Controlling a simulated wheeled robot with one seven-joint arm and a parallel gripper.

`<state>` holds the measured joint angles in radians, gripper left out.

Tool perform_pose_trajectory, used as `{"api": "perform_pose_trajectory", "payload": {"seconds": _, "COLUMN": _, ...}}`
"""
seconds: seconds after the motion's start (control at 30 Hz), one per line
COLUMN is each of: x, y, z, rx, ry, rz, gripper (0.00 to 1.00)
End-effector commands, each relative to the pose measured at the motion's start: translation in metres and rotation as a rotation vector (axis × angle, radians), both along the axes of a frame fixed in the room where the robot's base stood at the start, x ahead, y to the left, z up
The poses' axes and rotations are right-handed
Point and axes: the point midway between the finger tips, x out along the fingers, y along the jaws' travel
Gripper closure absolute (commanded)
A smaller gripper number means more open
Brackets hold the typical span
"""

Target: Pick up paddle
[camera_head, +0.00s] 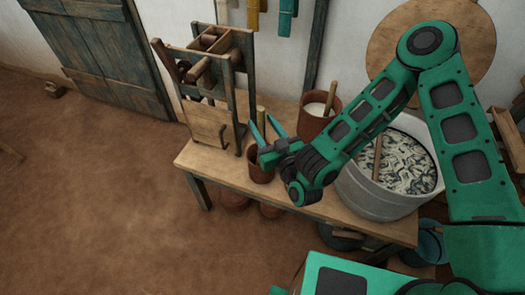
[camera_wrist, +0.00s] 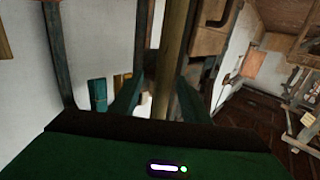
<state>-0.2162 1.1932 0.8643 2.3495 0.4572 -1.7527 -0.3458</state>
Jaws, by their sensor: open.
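My gripper (camera_head: 264,128) is open beside the wooden frame, above a brown cup (camera_head: 261,168) on the wooden table. An upright wooden handle (camera_head: 261,115), probably the paddle's, shows above the cup, close to my fingers. In the wrist view the handle (camera_wrist: 174,45) runs between the two open green fingers (camera_wrist: 158,95); I cannot tell if either touches it. The handle's lower end is hidden. Other wooden handles stand in a red-brown pot (camera_head: 316,124) and in a grey metal tub (camera_head: 385,200).
The table (camera_head: 290,203) is crowded: a wooden frame (camera_head: 205,125) stands left of my gripper, the pot and tub right. Coloured hanks (camera_head: 286,15) hang on the wall behind. The earth floor (camera_head: 90,200) at left is mostly clear.

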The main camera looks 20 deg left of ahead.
Motion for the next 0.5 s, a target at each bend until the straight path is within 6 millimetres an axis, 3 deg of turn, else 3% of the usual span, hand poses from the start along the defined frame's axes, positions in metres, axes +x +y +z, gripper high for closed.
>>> {"api": "perform_pose_trajectory", "payload": {"seconds": 0.23, "x": 0.025, "y": 0.025, "z": -0.001, "rx": 0.001, "ry": -0.004, "rz": 0.001, "gripper": 0.57}}
{"api": "perform_pose_trajectory", "payload": {"seconds": 0.5, "x": 0.035, "y": 0.032, "z": -0.001, "rx": 0.002, "ry": -0.001, "rz": 0.000, "gripper": 0.57}}
